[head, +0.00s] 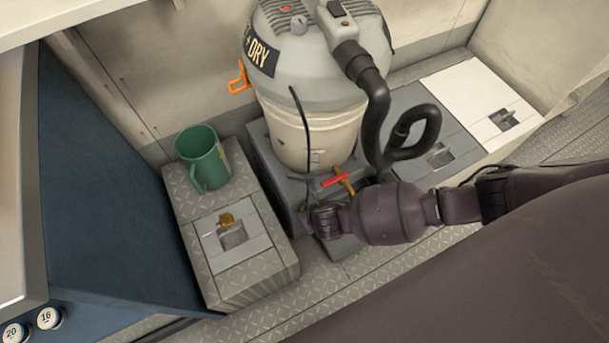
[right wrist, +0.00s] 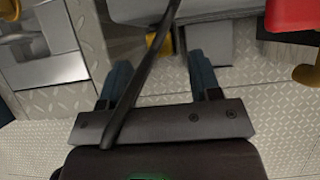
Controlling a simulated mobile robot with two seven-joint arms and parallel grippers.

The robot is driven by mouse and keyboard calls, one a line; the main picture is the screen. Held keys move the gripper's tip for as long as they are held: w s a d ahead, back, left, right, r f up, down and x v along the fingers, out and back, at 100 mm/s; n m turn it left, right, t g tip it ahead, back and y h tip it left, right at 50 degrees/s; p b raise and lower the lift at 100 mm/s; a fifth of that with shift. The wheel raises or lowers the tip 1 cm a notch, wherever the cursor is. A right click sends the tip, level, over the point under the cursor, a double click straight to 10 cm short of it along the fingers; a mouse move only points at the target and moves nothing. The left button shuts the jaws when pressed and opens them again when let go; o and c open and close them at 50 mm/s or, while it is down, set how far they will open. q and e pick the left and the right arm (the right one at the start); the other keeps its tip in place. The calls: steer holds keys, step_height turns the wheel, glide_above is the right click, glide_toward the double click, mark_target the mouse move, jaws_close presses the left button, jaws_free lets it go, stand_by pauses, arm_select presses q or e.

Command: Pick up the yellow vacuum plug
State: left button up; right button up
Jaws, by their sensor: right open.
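A yellow piece (right wrist: 156,41), which looks like the vacuum plug, shows in the right wrist view beyond and between my fingertips, partly behind a black cord. I cannot make it out in the head view, where my right gripper covers that spot. My right gripper (head: 309,221) is low beside the grey step under the vacuum; its two blue-grey fingers (right wrist: 160,78) are open and apart, with nothing held. The black cord (head: 301,125) hangs down the front of the vacuum (head: 310,95) and crosses the gripper in the wrist view (right wrist: 146,80). My left gripper is not in view.
A red-handled brass valve (head: 335,180) is close to my right gripper. A green mug (head: 202,158) stands on a grey locker (head: 255,280) with a brass-coloured item (head: 228,219) at its latch. A black hose (head: 374,110) loops at right. Tread-plate floor (head: 325,290) is clear in front.

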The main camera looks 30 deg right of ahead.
steer(key=f+b, duration=0.1)
steer(key=w+f+b, duration=0.1)
steer(key=f, duration=0.1)
steer(key=shift+f, duration=0.25)
steer(key=shift+w+f, duration=0.3)
steer(key=shift+w+f+b, duration=0.1)
steer(key=shift+w+b, duration=0.2)
steer(key=shift+w, duration=0.05)
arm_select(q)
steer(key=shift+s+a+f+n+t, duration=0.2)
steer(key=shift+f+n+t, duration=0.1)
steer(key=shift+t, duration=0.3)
arm_select(e)
steer(key=shift+w, duration=0.1)
steer(key=c, duration=1)
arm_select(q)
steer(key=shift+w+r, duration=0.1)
arm_select(e)
steer(key=shift+r, duration=0.2)
